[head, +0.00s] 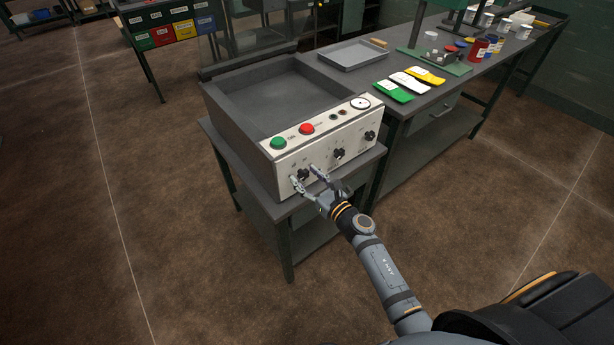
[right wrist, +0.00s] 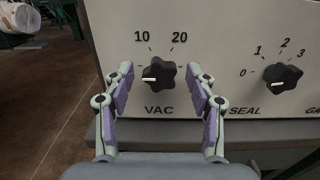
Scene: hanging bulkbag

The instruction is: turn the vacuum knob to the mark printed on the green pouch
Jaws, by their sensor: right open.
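The VAC knob (right wrist: 166,73) is a black lobed knob on the pale front panel, with 10 and 20 printed above it. Its white pointer line points left, below the 10. My right gripper (right wrist: 160,86) is open, with one finger on each side of the knob and gaps to it. In the head view, the right gripper (head: 307,180) is at the panel's left knob (head: 303,174). The green pouch (head: 393,91) lies flat on the bench; its print is too small to read. My left gripper is not in view.
The machine's panel also carries a SEAL knob (right wrist: 282,76), a further knob (head: 370,136), a green button (head: 278,143), a red button (head: 306,129) and a gauge (head: 360,103). White (head: 409,83) and yellow (head: 426,75) pouches lie beside the green one.

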